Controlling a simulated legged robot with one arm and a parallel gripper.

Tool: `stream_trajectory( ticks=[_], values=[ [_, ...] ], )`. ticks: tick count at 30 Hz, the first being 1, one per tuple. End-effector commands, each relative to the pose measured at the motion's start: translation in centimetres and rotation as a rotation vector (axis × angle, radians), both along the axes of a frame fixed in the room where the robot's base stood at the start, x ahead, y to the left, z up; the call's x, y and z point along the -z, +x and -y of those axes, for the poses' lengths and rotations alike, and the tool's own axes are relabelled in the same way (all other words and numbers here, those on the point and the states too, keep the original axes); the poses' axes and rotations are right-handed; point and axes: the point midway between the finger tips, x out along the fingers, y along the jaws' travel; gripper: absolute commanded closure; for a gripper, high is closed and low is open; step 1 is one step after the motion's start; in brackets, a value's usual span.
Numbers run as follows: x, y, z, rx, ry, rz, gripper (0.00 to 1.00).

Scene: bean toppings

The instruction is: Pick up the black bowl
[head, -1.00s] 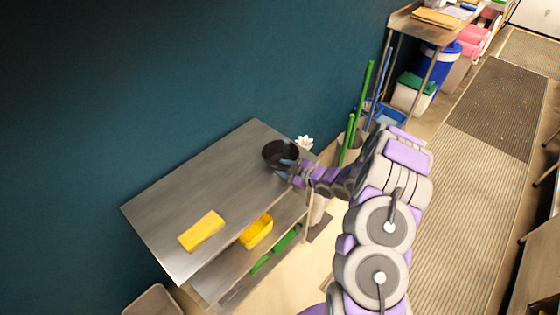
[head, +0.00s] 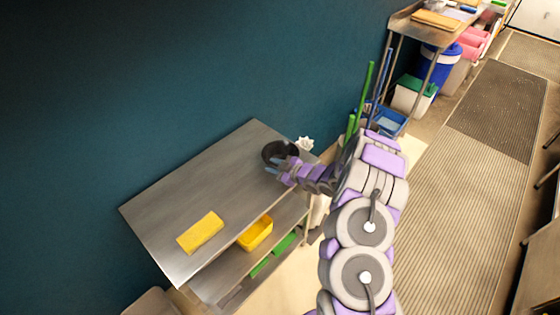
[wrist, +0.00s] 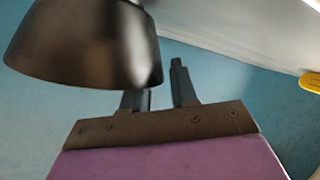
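The black bowl (head: 271,150) stands on the far right end of the metal table (head: 205,185) in the head view. My gripper (head: 274,165) is at the bowl's near side, its fingers close to or overlapping the rim. In the wrist view the dark bowl (wrist: 85,45) fills the upper left and hides the tip of the left finger. The right finger shows clear of the bowl, with a gap between the fingers of my gripper (wrist: 160,85). I cannot tell whether the bowl's wall is between them.
A yellow block (head: 200,232) lies on the table's near end. A white flower-like thing (head: 304,143) is just right of the bowl. A yellow bin (head: 256,232) sits on the lower shelf. The dark teal wall (head: 120,100) runs behind the table. The table's middle is clear.

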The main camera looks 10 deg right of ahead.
Motion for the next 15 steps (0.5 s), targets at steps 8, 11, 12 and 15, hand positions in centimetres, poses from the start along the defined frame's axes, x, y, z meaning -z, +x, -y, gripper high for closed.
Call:
stream_trajectory(
  ticks=[8, 11, 12, 15],
  values=[
    [0.01, 0.0, 0.02, 0.0, 0.0, 0.0, 0.99],
    [0.0, 0.0, 0.02, 0.0, 0.0, 0.0, 1.0],
    [0.0, 0.01, 0.02, 0.0, 0.0, 0.0, 1.0],
    [0.0, 0.0, 0.02, 0.0, 0.0, 0.0, 1.0]
  ],
)
